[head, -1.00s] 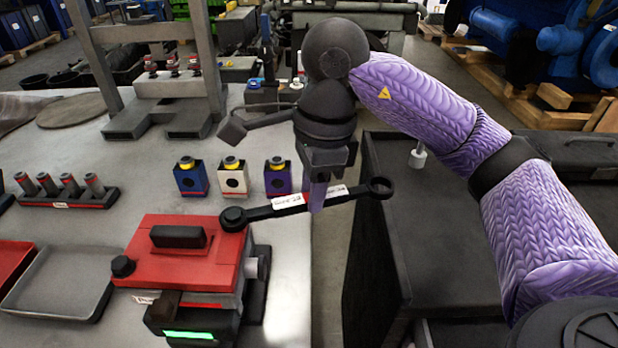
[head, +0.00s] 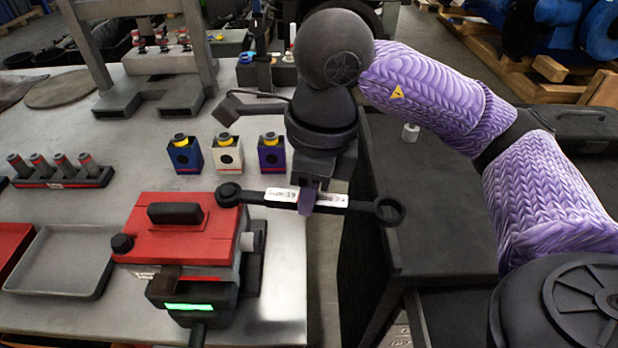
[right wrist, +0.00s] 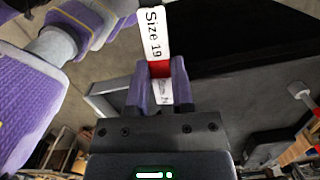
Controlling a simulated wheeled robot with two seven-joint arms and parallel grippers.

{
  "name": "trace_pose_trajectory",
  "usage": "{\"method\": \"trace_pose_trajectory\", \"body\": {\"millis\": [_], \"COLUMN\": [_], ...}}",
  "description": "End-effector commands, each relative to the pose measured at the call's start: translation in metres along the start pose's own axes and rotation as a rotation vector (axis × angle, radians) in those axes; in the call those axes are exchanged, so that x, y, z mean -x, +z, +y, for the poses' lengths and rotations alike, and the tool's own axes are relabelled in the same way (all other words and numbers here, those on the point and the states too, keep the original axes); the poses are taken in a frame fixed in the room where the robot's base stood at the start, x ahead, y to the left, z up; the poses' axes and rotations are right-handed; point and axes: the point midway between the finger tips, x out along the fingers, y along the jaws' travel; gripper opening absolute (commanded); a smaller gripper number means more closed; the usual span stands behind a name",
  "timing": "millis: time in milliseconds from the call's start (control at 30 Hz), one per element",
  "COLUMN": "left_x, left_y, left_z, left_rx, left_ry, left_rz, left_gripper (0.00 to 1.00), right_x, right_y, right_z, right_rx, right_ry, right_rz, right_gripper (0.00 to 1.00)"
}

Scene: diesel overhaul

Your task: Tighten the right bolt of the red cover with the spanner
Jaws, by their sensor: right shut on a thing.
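The red cover (head: 170,235) sits on a dark block at the table's front right, with a black handle on top. Its left bolt (head: 122,243) shows as a dark head at the left corner. The spanner (head: 352,205) is a long black bar with ring ends and white labels; "Size 19" is readable in the right wrist view (right wrist: 153,32). My right gripper (head: 306,200) is shut on the spanner's middle. The spanner's left ring lies over the cover's right rear corner and hides the right bolt; I cannot tell whether it is seated. My left gripper is out of view.
Blue, white and purple boxes (head: 229,153) with yellow tops stand behind the cover. A grey tray (head: 58,262) and a rack of cylinders (head: 62,172) are at the left. A dark cabinet (head: 440,215) stands right, across a gap.

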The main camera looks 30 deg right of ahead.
Motion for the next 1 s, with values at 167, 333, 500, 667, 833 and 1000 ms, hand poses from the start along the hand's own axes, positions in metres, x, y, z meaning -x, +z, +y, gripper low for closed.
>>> {"method": "trace_pose_trajectory", "body": {"millis": [167, 333, 500, 667, 833, 1000], "left_x": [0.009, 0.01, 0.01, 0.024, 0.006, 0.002], "left_y": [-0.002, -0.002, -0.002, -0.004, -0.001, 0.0], "left_z": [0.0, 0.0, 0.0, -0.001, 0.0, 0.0], "left_rx": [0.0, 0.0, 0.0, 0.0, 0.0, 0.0], "left_ry": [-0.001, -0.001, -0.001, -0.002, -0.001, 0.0], "left_rz": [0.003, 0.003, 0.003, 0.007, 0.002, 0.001], "left_gripper": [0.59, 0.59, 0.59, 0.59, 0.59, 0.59], "right_x": [0.002, 0.0, 0.0, 0.018, 0.011, 0.016], "right_y": [0.002, 0.003, 0.003, 0.005, 0.003, 0.002], "right_z": [0.016, 0.023, 0.023, 0.023, 0.009, -0.001], "right_rx": [-0.136, -0.223, -0.223, -0.222, -0.115, 0.005], "right_ry": [-0.018, -0.027, -0.027, -0.029, -0.013, 0.0], "right_rz": [0.0, 0.0, 0.0, -0.002, -0.001, 0.0], "right_gripper": [0.0, 0.0, 0.0, 0.0, 0.0, 0.0]}}
